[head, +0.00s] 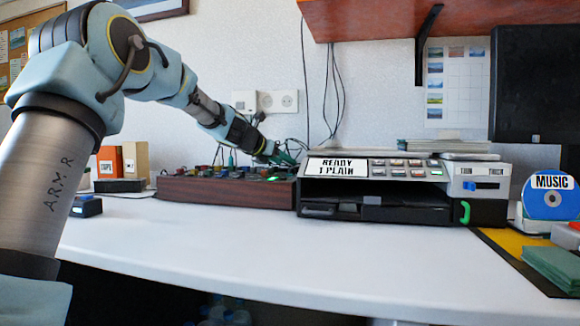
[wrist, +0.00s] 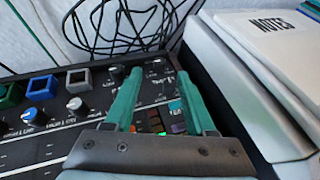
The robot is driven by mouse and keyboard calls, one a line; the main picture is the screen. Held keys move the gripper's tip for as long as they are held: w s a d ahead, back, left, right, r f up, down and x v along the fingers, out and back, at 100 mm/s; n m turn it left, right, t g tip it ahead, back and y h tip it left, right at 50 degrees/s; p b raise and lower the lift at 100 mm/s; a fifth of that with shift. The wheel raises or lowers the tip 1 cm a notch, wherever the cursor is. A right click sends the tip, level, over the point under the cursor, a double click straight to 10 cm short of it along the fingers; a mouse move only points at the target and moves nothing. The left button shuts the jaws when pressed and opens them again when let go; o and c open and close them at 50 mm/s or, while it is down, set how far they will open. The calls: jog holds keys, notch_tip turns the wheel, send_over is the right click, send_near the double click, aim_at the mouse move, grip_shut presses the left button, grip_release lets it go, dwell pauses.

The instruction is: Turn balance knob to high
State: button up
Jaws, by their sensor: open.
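The printed labels are too small to tell which knob is balance. My gripper (head: 283,158) is over the console's right end. In the wrist view its green fingers (wrist: 160,75) are apart, with panel and small coloured buttons (wrist: 165,124) between them. It grips nothing; whether the fingertips touch the panel cannot be told.
Loose black cables (wrist: 120,25) lie behind the console. The desk front (head: 220,235) is clear.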

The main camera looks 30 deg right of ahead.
jog(key=shift+v, duration=2.35)
jog(key=shift+c, duration=0.3)
jog(key=shift+s+d, duration=0.1)
jog(key=shift+d, duration=0.05)
jog(key=shift+c, duration=0.8)
jog(key=d+n+t, duration=0.1)
jog(key=s+d+r+n+t+b, duration=0.1)
jog(key=t, duration=0.1)
jog(key=shift+s+d+r+n+y, duration=0.1)
jog(key=shift+d+n+y, duration=0.2)
jog(key=shift+y, duration=0.1)
jog(key=shift+c, duration=0.4)
jog(key=shift+s+d+f+n+t+y, duration=0.1)
jog(key=shift+s+f+n+t+y, duration=0.35)
jog(key=shift+s+n+y, duration=0.35)
jog(key=shift+s+f+n+y+b, duration=0.25)
jog(key=shift+f+n+y+b, duration=0.05)
jog(key=shift+y, duration=0.2)
jog(key=shift+t, duration=0.25)
jog(key=x, duration=1)
jog(key=shift+w+d, duration=0.15)
